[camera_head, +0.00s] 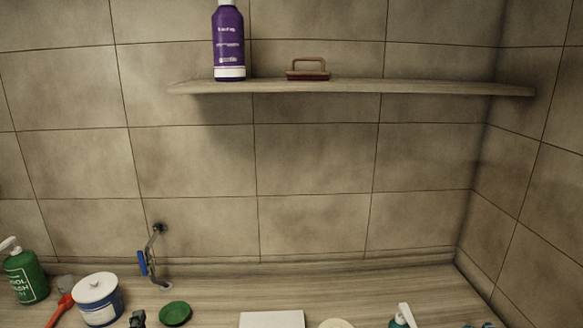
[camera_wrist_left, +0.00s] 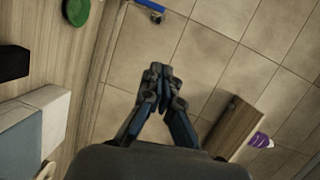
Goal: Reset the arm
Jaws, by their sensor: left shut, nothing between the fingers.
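My left gripper shows at the bottom edge of the head view as a small dark tip (camera_head: 138,318), mostly cut off by the frame. In the left wrist view my left gripper (camera_wrist_left: 161,72) is shut, with its fingertips together and nothing between them. It appears clear of the things around it. A small dark shape (camera_head: 487,325) at the bottom right of the head view may be the tip of my right gripper, but too little shows to tell its state.
A shelf (camera_head: 360,88) on the tiled wall holds a purple bottle (camera_head: 229,42) and a brown handled block (camera_head: 308,70). The counter (camera_head: 220,283) bears a green bottle (camera_head: 25,272), a white-lidded jar (camera_head: 98,300), a green disc (camera_head: 174,313), a blue-handled tap (camera_head: 143,263) and a pump bottle (camera_head: 402,317).

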